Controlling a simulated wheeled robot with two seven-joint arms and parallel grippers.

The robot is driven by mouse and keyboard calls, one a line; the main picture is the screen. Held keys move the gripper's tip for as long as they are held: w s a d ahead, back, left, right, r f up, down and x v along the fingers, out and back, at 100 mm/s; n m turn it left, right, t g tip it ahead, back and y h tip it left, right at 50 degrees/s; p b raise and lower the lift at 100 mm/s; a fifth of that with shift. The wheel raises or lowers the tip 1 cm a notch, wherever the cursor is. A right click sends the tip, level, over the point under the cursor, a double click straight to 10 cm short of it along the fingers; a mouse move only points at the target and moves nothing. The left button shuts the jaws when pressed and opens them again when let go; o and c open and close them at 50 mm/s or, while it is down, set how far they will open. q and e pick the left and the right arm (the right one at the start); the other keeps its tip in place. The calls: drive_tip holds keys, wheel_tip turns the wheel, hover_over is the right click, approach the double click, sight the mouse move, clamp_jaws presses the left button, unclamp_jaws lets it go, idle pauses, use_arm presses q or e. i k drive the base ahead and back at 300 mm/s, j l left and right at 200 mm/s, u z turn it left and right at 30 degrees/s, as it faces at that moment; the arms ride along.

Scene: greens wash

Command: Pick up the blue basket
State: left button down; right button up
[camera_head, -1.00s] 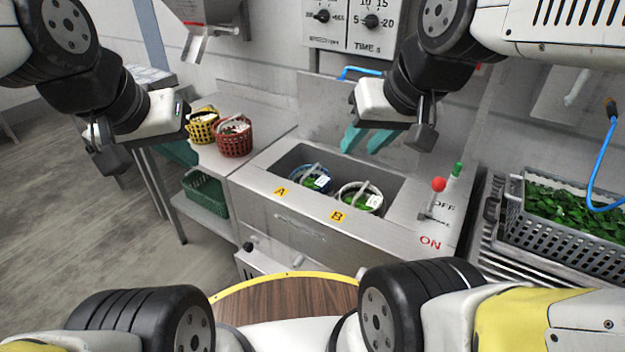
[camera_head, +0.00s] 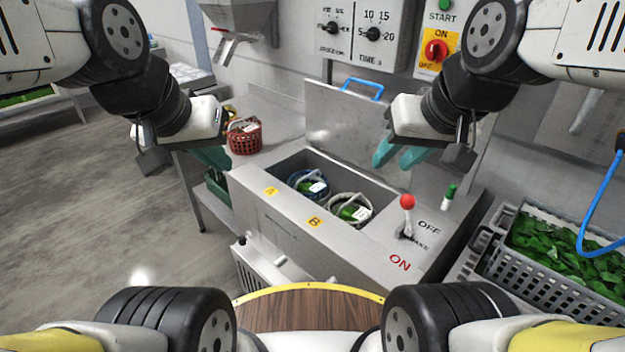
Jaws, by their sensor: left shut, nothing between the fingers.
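The blue basket (camera_head: 293,183) sits in the left part of the steel sink (camera_head: 262,205), near label A, with greens, a pale handle and a white tag. A white basket (camera_head: 334,215) with greens stands right beside it near label B. My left gripper (camera_head: 212,158) is shut and empty, up and to the left of the sink, by the red basket in the picture. My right gripper (camera_head: 399,158) is open and empty, its teal fingers apart, over the sink's back right side. Neither gripper touches the blue basket.
A red basket (camera_head: 245,142) stands on the left counter, with a yellow one mostly hidden behind my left gripper. A red-knobbed lever (camera_head: 407,202) rises right of the sink. A grey crate of greens (camera_head: 545,278) is at the right. The sink's raised lid (camera_head: 345,128) stands behind.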

sight(315, 193)
drive_tip(key=j, duration=0.3)
drive_tip(key=i+j+z, duration=0.15)
drive_tip(key=j, duration=0.2)
drive_tip(key=i+j+z, duration=0.1)
drive_tip(key=i+j, duration=0.15)
drive_tip(key=i+j+z, duration=0.1)
drive_tip(key=i+j, duration=0.15)
drive_tip(key=j, duration=0.2)
